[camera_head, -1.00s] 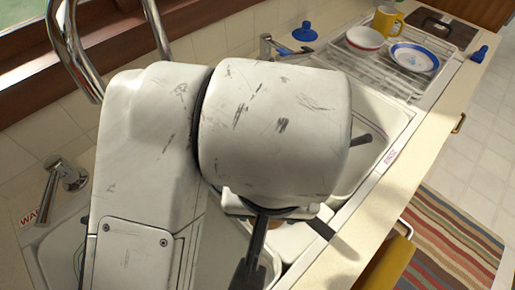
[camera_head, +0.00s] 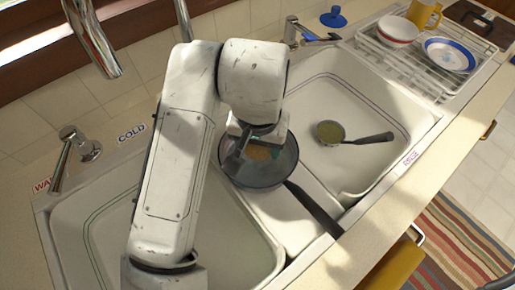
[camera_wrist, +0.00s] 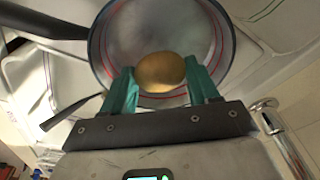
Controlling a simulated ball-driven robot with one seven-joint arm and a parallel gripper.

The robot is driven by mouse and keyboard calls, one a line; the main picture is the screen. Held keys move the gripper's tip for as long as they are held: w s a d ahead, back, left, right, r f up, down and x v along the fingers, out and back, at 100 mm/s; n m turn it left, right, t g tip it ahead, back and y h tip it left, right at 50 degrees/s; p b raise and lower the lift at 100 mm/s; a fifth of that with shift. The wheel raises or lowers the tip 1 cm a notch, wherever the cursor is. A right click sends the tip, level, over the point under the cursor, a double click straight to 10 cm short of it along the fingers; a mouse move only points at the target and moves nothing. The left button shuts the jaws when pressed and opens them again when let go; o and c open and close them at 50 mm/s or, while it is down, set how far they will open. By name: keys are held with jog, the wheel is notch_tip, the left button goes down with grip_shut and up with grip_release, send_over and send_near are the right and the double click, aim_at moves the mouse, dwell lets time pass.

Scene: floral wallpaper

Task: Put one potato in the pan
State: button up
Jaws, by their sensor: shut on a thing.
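The pan (camera_head: 278,177) is a dark round frying pan with a long black handle. It sits on the divider between the two sinks, its handle pointing to the lower right. In the wrist view the pan (camera_wrist: 112,38) shows a pale inside with red rings. My gripper (camera_wrist: 163,80) is shut on a tan potato (camera_wrist: 160,71), held between its two green fingers over the pan. The wrist view does not settle how high the potato is above the pan's bottom. In the head view the potato (camera_head: 259,152) shows just below my wrist, partly hidden.
A drying rack (camera_head: 398,60) holds a bowl (camera_head: 398,31) and a blue-rimmed plate (camera_head: 449,55). A chrome tap (camera_head: 95,40) rises at upper left.

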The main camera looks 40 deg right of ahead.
aim_at(258, 152)
jog(key=shift+w+d+f, duration=0.15)
jog(key=shift+w+f, duration=0.2)
jog(key=shift+f, duration=0.1)
jog(key=shift+w+f, duration=0.1)
jog(key=shift+f, duration=1.5)
jog(key=shift+f, duration=0.2)
jog(key=o, duration=1.1)
jog(key=shift+c, duration=0.2)
jog(key=shift+r, duration=0.1)
jog(key=r, duration=0.8)
jog(key=s+a+r, duration=0.1)
jog(key=r, duration=0.3)
jog(key=shift+s+p, duration=0.1)
jog(key=shift+p, duration=0.3)
